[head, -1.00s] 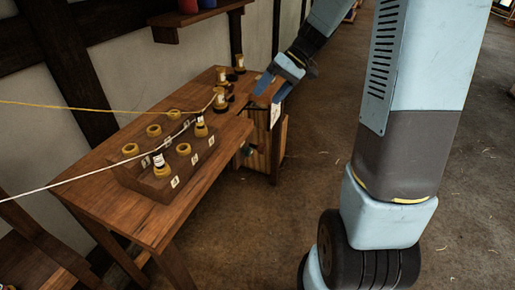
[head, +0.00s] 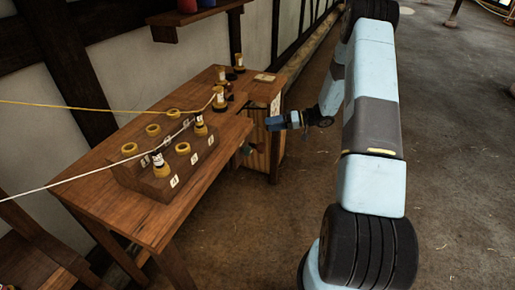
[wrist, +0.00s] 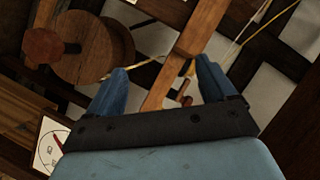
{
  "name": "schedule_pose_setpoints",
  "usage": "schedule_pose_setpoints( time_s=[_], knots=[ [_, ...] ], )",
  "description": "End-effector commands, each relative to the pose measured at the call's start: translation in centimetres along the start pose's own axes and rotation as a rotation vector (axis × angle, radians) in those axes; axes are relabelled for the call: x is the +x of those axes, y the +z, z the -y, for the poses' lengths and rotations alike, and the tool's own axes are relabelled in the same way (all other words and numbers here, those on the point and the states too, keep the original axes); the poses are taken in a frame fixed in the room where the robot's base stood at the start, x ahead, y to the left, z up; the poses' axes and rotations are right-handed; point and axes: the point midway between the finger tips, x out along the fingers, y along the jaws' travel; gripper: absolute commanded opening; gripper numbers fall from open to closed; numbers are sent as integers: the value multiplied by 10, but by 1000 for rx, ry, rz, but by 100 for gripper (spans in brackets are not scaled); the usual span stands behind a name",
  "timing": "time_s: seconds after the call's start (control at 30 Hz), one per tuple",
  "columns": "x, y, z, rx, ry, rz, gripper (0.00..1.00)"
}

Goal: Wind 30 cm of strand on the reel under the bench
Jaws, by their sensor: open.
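The wooden bench (head: 120,205) stands left of centre in the head view. In the wrist view a round wooden reel (wrist: 108,55) with a knob (wrist: 42,46) on a dark spindle shows at the upper left. My gripper (head: 270,123) is at the bench's right end, below the top's level, in front of a slatted wooden box. Its blue fingers are spread with nothing between them in the wrist view (wrist: 162,68), beside the reel and apart from it. A thin yellowish strand (wrist: 150,62) shows beyond the fingertips. The reel cannot be made out clearly in the head view.
A yellow strand (head: 90,105) and a white strand (head: 80,180) run in from the left over the bench. The slatted box (head: 262,153) stands under the bench's end.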

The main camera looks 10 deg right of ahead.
Motion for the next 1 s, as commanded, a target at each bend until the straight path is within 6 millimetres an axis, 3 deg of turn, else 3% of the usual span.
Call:
schedule_pose_setpoints(
  time_s=[0.03,0.3,0.5,0.73,1.0],
  knots=[
    [0,8,-20,-1,-6,-39,84],
    [-4,45,-107,-59,2,-255,84],
    [-6,75,-156,-98,38,-383,84],
    [-7,91,-181,-120,66,-447,84],
    [16,82,-183,-123,67,-450,84]
  ],
)
